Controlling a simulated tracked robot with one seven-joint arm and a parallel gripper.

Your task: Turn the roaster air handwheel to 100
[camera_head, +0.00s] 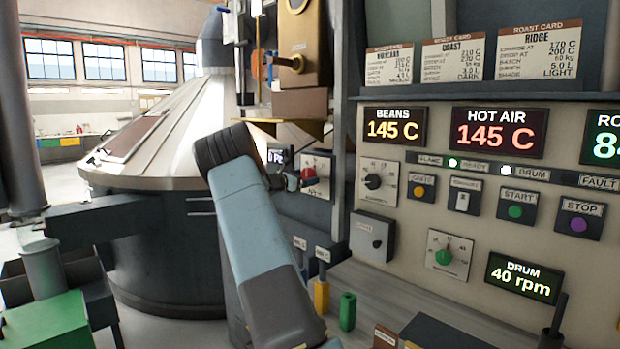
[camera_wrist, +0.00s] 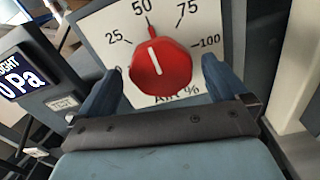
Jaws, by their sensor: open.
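The roaster air handwheel is a red round knob (camera_wrist: 162,72) on a white dial plate (camera_wrist: 222,20) marked 0, 25, 50, 75, 100 and "AIR %". Its white line points up, close to the 50 mark. In the head view the red knob (camera_head: 308,174) shows small, partly behind my gripper. My gripper (camera_wrist: 160,76) is open in the wrist view, with one dark blue finger left and one right of the knob. Gaps show between the fingers and the knob; I cannot tell their depth.
A pressure display (camera_wrist: 22,75) reading in Pa is left of the dial. The control panel at right has BEANS (camera_head: 394,128) and HOT AIR (camera_head: 498,132) displays, both 145 C, and a black knob (camera_head: 373,181). A metal hood (camera_head: 165,135) stands at left.

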